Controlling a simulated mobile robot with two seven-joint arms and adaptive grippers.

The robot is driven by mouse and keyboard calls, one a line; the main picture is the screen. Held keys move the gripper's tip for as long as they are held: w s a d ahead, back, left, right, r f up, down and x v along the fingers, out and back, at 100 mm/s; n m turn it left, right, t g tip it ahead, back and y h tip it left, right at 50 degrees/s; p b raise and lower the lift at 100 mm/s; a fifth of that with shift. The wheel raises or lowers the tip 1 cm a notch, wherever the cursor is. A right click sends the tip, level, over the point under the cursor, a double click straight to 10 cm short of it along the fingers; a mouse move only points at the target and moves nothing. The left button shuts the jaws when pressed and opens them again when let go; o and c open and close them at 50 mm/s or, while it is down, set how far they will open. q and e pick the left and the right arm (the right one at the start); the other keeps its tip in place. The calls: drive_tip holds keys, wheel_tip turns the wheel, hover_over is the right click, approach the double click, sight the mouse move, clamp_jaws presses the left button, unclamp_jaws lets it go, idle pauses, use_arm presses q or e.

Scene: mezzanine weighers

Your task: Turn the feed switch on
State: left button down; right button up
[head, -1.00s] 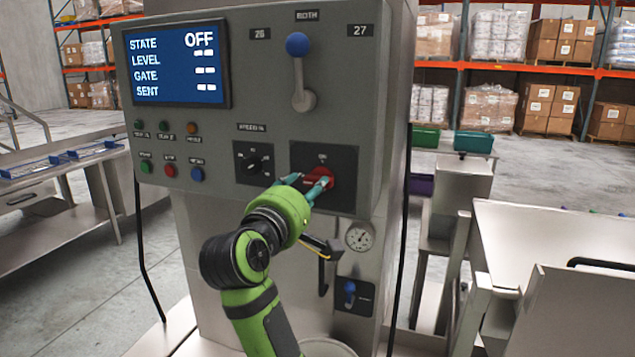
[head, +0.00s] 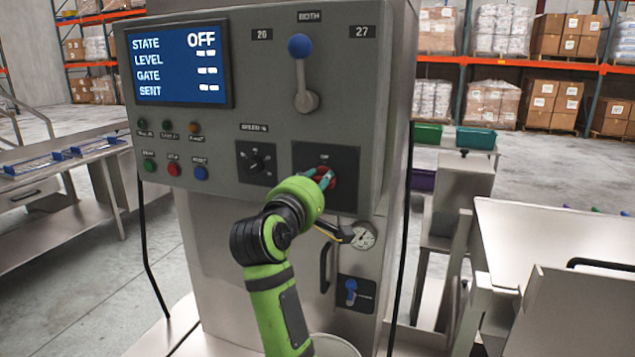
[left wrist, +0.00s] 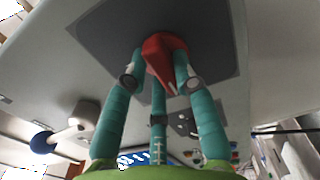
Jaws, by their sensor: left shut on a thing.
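The feed switch is a red rotary knob (head: 322,181) on a dark square plate at the lower right of the grey control panel. My left gripper (head: 318,177) reaches it from below and is shut on it. In the left wrist view the red knob (left wrist: 165,62) sits between the teal fingers of the gripper (left wrist: 158,78), its pointed end towards the camera. The fingers hide part of the knob in the head view. The display (head: 179,63) reads STATE OFF, with dashes for level, gate and sent. My right gripper is not in view.
Above the switch is a blue-balled lever (head: 300,47) under a BOTH label. A speed dial (head: 257,162) and several push buttons are to the left. A gauge (head: 363,236) and a small blue valve handle (head: 351,287) are below. Steel tables stand on both sides.

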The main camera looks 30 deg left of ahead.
use_arm(q)
drive_tip(key=m+p, duration=0.2)
drive_tip(key=m, duration=0.1)
drive_tip(key=shift+r, duration=0.15)
drive_tip(key=shift+d+f+m+p, duration=0.1)
drive_tip(key=shift+m+p, duration=1.2)
drive_tip(key=shift+m, duration=1.15)
drive_tip(key=shift+d+f+m+p, duration=0.1)
drive_tip(key=shift+m+p, duration=1.2)
drive_tip(key=shift+m, duration=1.2)
drive_tip(key=shift+d+f+m+p, duration=0.1)
drive_tip(key=shift+m+p, duration=1.2)
drive_tip(key=shift+m, duration=1.15)
drive_tip(key=c, duration=1)
unclamp_jaws()
drive_tip(key=shift+w+f, duration=0.1)
